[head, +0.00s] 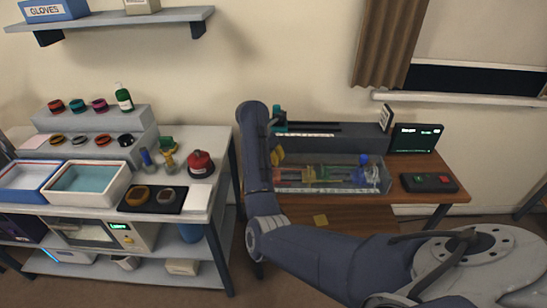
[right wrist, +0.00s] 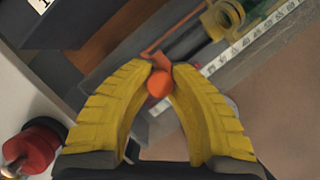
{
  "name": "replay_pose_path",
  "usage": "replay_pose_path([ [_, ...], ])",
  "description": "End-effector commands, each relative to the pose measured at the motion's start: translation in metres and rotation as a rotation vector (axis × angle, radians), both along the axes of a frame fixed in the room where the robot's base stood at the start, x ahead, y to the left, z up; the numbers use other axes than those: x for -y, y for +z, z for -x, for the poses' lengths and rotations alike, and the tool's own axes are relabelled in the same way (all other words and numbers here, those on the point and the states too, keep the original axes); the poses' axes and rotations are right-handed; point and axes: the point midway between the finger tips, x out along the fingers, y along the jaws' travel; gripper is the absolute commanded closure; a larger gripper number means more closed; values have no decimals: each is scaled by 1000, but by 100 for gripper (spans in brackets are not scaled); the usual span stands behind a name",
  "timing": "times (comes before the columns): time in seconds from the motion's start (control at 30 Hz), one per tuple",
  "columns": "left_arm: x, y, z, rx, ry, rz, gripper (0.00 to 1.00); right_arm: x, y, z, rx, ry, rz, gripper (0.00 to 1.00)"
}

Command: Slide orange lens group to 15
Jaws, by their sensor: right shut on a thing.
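In the right wrist view, the orange lens group shows as a round orange knob (right wrist: 158,85) with a thin orange arm behind it. My right gripper (right wrist: 161,72) is shut on the knob between its two yellow fingers. In the head view, my right gripper (head: 277,156) is at the left end of the clear-sided bench (head: 372,178), and my arm hides part of that end. A white scale strip (right wrist: 238,48) with small numbers runs beside the orange part; I cannot read its position on the scale. My left gripper is not in view.
A yellow ring holder (right wrist: 222,18) stands farther along the rail. Green, red and blue parts (head: 325,174) sit inside the bench. A side table (head: 205,142) with trays is at left.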

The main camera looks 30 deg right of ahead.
Motion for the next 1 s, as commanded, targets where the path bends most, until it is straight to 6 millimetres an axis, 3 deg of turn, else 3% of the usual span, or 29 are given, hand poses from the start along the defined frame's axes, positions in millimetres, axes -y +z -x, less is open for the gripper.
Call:
replay_pose_path([
  [0.47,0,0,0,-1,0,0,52,2,1,1,0,0,2,100],
  [0.73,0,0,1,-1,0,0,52,24,1,15,2,-2,4,100],
  [0.97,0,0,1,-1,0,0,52,25,2,15,1,0,5,100],
  [1.0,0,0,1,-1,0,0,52,25,2,15,2,0,5,81],
])
